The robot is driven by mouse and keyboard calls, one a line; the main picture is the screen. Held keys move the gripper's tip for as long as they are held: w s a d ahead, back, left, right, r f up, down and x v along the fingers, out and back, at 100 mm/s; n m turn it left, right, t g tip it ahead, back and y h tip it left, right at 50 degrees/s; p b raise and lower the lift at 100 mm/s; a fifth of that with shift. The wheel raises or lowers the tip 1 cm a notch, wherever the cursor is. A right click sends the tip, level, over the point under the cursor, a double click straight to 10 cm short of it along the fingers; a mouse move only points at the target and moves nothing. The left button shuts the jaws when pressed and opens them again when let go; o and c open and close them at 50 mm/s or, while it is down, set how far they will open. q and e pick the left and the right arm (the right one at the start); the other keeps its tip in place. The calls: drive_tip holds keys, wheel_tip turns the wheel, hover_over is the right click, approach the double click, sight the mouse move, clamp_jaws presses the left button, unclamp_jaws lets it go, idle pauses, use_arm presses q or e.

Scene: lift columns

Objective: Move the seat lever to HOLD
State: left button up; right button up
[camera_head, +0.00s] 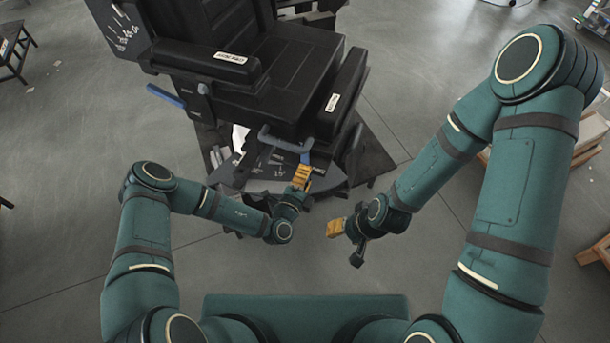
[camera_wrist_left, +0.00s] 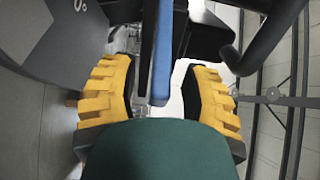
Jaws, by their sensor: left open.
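A large dark chair (camera_head: 285,75) stands at the top of the head view. A thin blue lever (camera_head: 305,158) rises at its front, just beyond my left gripper (camera_head: 302,177). In the left wrist view, a blue bar (camera_wrist_left: 162,50) lies between and ahead of the open yellow fingers of my left gripper (camera_wrist_left: 160,100), with gaps on both sides. I cannot read a HOLD label. My right gripper (camera_head: 337,228) hangs to the right, apart from the chair; its finger gap is not clear.
A grey-blue loop handle (camera_head: 285,141) sits at the seat front, close to the blue lever. Another blue lever (camera_head: 165,95) sticks out at the chair's left side. A dark marked plate (camera_head: 270,170) lies below the seat. Wooden furniture (camera_head: 590,140) stands far right. Floor between is clear.

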use_arm(q)
clamp_jaws()
drive_tip(key=shift+a, duration=0.1)
